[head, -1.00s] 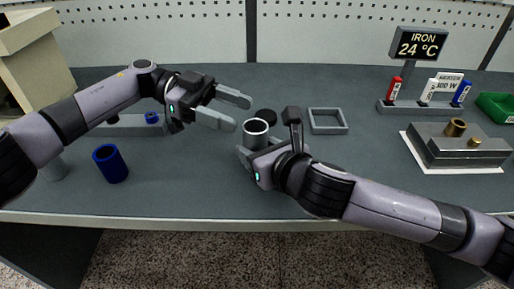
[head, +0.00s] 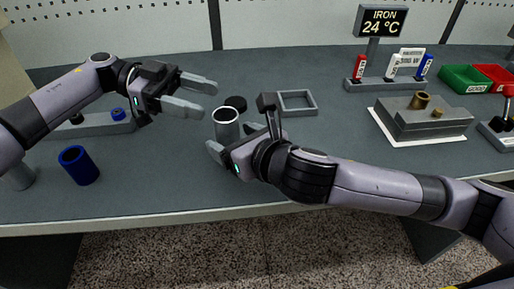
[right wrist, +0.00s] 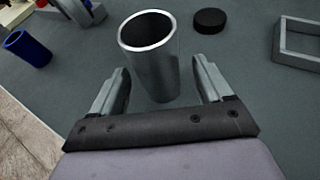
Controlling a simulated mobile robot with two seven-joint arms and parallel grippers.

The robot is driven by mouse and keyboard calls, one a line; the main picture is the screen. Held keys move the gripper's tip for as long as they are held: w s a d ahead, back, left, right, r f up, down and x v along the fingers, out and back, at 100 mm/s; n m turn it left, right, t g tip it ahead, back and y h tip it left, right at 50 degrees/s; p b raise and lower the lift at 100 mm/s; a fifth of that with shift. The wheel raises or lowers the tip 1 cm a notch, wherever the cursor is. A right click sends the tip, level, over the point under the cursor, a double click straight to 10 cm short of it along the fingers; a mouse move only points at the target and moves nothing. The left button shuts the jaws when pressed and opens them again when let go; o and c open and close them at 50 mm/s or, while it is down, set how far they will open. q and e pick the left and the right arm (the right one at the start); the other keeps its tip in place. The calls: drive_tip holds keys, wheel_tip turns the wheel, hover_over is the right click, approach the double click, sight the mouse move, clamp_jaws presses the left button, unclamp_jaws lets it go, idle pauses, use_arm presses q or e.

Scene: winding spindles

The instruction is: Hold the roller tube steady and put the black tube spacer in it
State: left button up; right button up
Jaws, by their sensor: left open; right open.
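The roller tube, a grey metal cylinder with an open top (head: 226,128), stands upright on the table. It also shows in the right wrist view (right wrist: 155,72). The black tube spacer (head: 236,103), a short round disc, lies on the table just behind the tube; it shows in the right wrist view too (right wrist: 210,20). My right gripper (head: 233,140) is open and low by the tube, with the tube between its fingers and gaps on both sides. My left gripper (head: 207,99) is open and empty, above the table to the left of the tube's rim.
A grey square frame (head: 297,112) lies right of the spacer. A blue tube (head: 79,168) stands at left, near a grey rack with a blue piece (head: 118,114). A metal block with brass parts (head: 422,121) sits at right, with green (head: 467,77) and red bins beyond.

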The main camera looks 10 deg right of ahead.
drive_tip(key=v, duration=1)
drive_tip(key=shift+d+f, duration=0.1)
